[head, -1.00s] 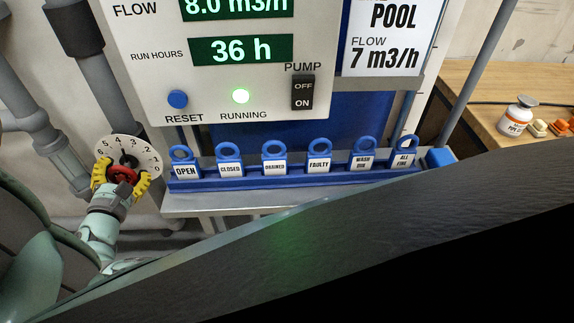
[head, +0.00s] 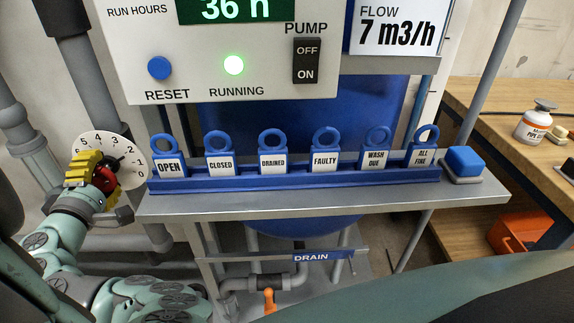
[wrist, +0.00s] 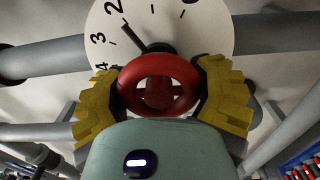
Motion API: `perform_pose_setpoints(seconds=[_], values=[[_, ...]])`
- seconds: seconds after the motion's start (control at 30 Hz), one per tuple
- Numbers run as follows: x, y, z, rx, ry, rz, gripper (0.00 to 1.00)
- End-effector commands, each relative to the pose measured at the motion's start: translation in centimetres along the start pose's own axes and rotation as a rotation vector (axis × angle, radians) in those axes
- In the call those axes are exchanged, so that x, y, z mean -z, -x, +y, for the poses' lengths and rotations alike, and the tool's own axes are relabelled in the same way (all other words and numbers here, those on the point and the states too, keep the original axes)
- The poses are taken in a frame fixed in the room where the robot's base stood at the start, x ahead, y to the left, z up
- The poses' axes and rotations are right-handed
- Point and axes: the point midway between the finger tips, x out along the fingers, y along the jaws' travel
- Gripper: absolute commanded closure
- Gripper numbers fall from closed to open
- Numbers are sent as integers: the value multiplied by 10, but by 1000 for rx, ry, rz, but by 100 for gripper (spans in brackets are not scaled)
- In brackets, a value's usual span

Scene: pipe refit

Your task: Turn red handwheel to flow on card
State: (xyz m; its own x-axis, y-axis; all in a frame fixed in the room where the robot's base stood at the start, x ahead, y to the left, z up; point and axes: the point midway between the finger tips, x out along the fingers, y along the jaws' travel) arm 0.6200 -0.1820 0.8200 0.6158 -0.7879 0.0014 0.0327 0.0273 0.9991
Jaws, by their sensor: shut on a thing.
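The red handwheel (wrist: 158,62) sits in front of the round white dial (wrist: 195,25) in the wrist view. My gripper (wrist: 160,84) is shut on the handwheel, with a yellow finger on each side of its rim. In the head view, my gripper (head: 86,172) is at the far left and hides most of the handwheel. The dial (head: 108,150) has marks from 0 upward, and its black pointer points close to 2. The card (head: 397,30) reads FLOW 7 m3/h. The panel's flow readout is out of view.
The control panel (head: 215,85) has a blue RESET button (head: 159,68), a lit green RUNNING lamp (head: 233,65) and a PUMP switch (head: 306,61). A blue rack (head: 300,178) of labelled tags stands right of the dial. Grey pipes (head: 75,65) run behind my gripper.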

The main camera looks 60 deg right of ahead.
Motion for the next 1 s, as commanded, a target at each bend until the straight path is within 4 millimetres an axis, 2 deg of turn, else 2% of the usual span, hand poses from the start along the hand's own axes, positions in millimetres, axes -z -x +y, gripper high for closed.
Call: perform_pose_setpoints(seconds=[0.03,0.33,0.9,0.93,1.0], values=[[-1,0,-5,5,-32,-2,72],[-2,-1,-3,7,-145,-4,72],[-1,0,-2,8,-170,-3,72],[-1,0,-2,7,-170,-3,31],[-1,0,-2,7,-169,-3,23]])
